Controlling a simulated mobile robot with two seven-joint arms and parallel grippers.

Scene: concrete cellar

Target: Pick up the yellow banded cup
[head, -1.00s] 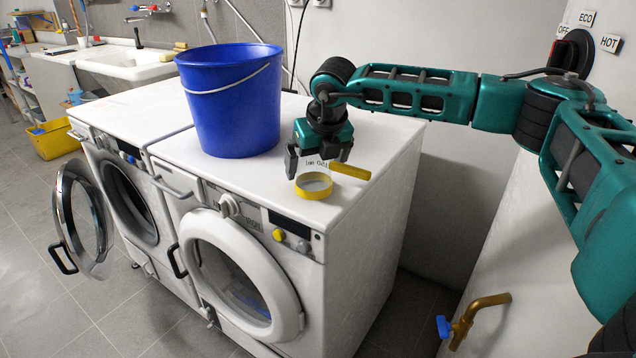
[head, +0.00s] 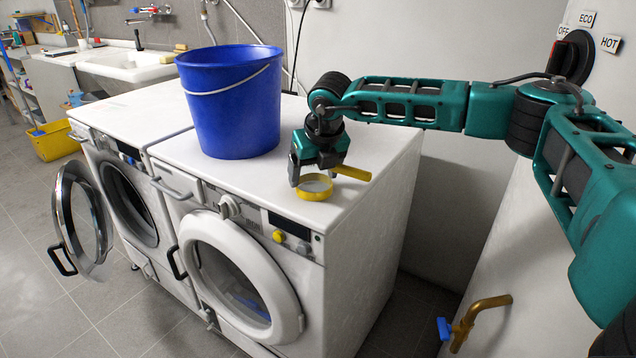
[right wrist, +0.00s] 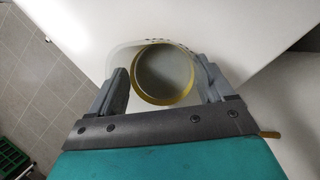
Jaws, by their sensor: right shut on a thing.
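In the right wrist view, the cup (right wrist: 165,74) shows as a round yellow-edged opening between the two grey fingers (right wrist: 165,88). The gripper covers much of the cup body in the head view. I cannot tell whether its base touches the machine top. My left gripper is not in view.
A blue bucket (head: 231,110) stands on the machine tops, left of my right gripper. The washing machine's (head: 382,160) front and right edges are close to the cup. A brass tap (head: 478,315) juts out at lower right. A wall is behind my arm.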

